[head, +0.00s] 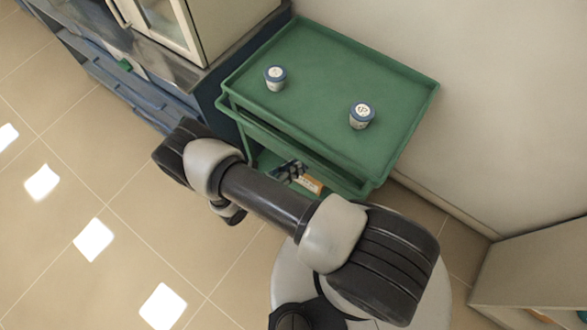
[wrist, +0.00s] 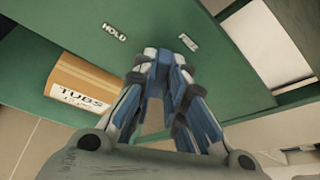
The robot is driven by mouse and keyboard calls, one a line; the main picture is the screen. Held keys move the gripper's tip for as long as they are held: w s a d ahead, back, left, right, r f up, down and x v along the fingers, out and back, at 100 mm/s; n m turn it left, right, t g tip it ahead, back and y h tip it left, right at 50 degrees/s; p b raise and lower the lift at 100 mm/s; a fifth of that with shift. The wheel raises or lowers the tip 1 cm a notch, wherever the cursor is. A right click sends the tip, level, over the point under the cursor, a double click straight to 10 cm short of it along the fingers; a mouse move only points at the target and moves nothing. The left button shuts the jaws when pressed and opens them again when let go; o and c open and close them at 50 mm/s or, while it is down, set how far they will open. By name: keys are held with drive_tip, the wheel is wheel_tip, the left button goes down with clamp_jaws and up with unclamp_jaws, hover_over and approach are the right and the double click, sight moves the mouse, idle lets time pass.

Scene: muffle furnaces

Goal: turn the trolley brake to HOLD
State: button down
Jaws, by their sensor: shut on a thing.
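The green trolley (head: 310,65) stands against the wall in the head view. Its green panel (wrist: 80,30) fills the upper wrist view. A HOLD label (wrist: 115,33) is on the panel at left, and a smaller label (wrist: 188,42), which seems to read FREE, is at right. My gripper (wrist: 164,58) is shut on the trolley brake, its fingertips together just below and between the labels. The fingers hide the brake almost wholly, so I cannot tell which label it points to. In the head view my gripper (head: 290,170) is at the trolley's near side, under the top tray.
An orange-brown box marked TUBS (wrist: 85,85) sits left of my fingers and also shows in the head view (head: 309,184). Two lidded tubs (head: 275,78) (head: 362,115) stand on the top tray. A blue cabinet (head: 150,95) is left of the trolley. The floor at left is clear.

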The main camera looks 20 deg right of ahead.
drive_tip(key=n+h, duration=0.1)
drive_tip(key=n, duration=0.2)
drive_tip(key=f+n+g+h, duration=0.1)
drive_tip(key=n+h, duration=0.1)
drive_tip(key=n, duration=0.1)
drive_tip(key=n+h, duration=0.1)
drive_tip(key=n, duration=0.2)
drive_tip(key=shift+w+a+f+g+h, duration=0.3)
drive_tip(key=shift+w+f+h, duration=0.05)
drive_tip(key=shift+w+h, duration=0.05)
drive_tip(key=shift+n, duration=0.3)
idle(0.3)
drive_tip(key=c, duration=1.6)
unclamp_jaws()
drive_tip(key=v, duration=1.2)
drive_tip(key=shift+a, duration=0.1)
